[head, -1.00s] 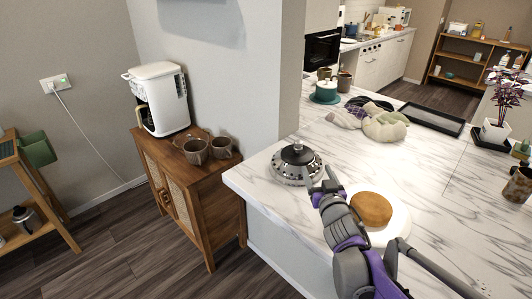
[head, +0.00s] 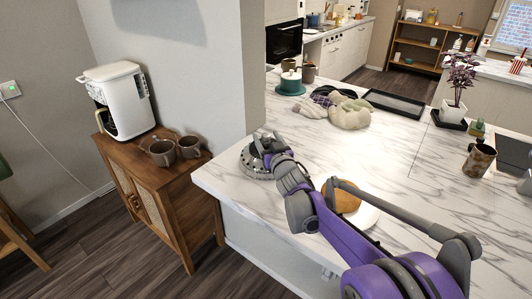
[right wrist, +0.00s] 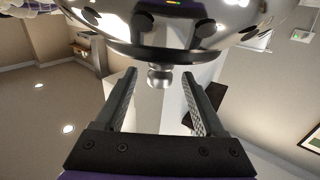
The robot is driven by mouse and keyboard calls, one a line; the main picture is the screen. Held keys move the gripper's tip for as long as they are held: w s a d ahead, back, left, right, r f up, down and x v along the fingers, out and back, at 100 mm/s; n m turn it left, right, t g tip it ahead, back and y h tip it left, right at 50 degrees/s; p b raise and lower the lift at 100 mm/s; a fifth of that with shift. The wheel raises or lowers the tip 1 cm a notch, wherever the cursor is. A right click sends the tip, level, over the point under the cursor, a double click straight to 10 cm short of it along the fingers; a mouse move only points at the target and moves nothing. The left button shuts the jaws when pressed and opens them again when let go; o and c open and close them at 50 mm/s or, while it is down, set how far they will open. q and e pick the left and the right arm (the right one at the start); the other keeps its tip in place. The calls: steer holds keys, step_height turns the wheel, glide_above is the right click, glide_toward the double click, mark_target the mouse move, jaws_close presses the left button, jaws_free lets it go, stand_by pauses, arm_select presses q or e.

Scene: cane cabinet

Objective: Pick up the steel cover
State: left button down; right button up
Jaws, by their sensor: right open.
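There is a visible gap on each side of the knob, so nothing is gripped. My left gripper is not in view.
A round brown loaf or cake (head: 345,196) on a white plate (head: 369,216) lies under my right forearm. A cane cabinet (head: 165,200) is left of the counter.

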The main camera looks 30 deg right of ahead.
steer(key=shift+w+d, duration=0.2)
steer(key=shift+w, duration=0.5)
jaws_close()
stand_by(0.9)
